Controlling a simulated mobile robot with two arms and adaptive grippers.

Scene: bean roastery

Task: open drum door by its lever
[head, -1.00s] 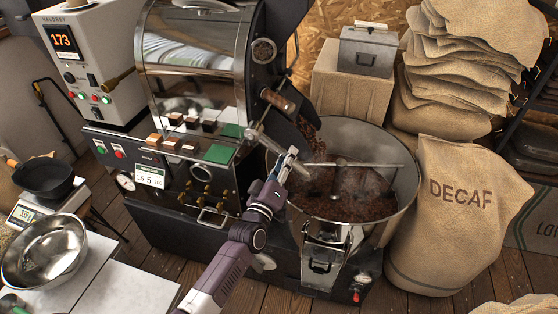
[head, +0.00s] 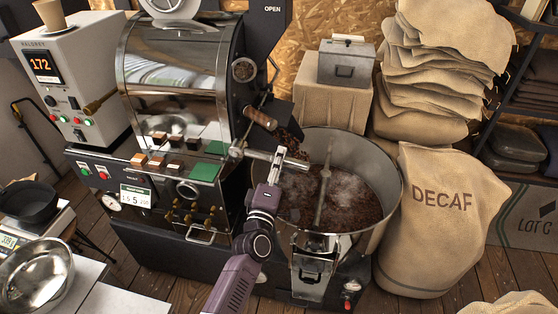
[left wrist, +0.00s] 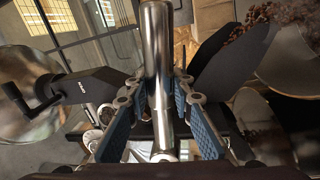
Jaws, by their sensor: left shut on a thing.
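The drum door's lever (head: 257,154) is a shiny metal bar at the front of the roaster, lying nearly level in the head view. My left gripper (head: 277,161) is shut on it. In the left wrist view the bar (left wrist: 156,45) runs between the blue-padded fingers (left wrist: 158,95). Dark beans (head: 291,130) show at the black chute (head: 281,112) above the cooling tray (head: 394,195). The door itself is mostly hidden by the lever and chute. My right gripper is not in view.
The round cooling tray, with beans and a stirring arm (head: 323,190), stands just right of my gripper. The roaster's control panel (head: 150,190) is to the left. A DECAF sack (head: 440,225) stands to the right.

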